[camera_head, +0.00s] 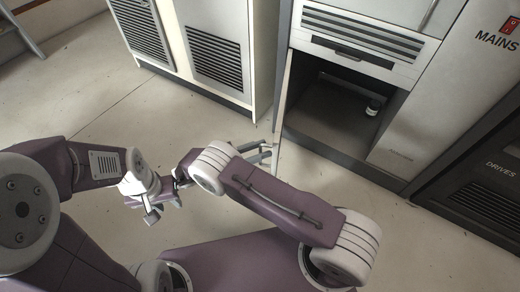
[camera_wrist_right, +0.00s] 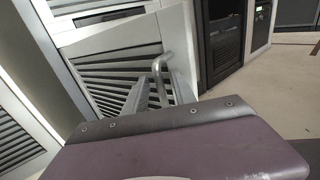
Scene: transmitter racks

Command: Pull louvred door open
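The louvred door (camera_wrist_right: 115,62) fills the left of the right wrist view, with dark slats in a pale frame. In the head view it shows nearly edge-on (camera_head: 282,92), swung out at the left of the open lower compartment (camera_head: 335,125). Its bent grey handle (camera_wrist_right: 164,62) stands between the fingers of my right gripper (camera_wrist_right: 162,88), which appear closed on it. In the head view my right gripper (camera_head: 264,151) is beside the door's edge, partly hidden by my forearm. My left gripper (camera_head: 160,208) is empty above the floor, away from the door, its fingers apart.
A cabinet with louvred panels (camera_head: 215,57) stands left of the open compartment. A small cylindrical part (camera_head: 373,106) is inside the compartment. The MAINS panel (camera_head: 470,60) and dark DRIVES unit (camera_head: 480,180) stand to the right. The floor (camera_head: 100,110) at the left is clear.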

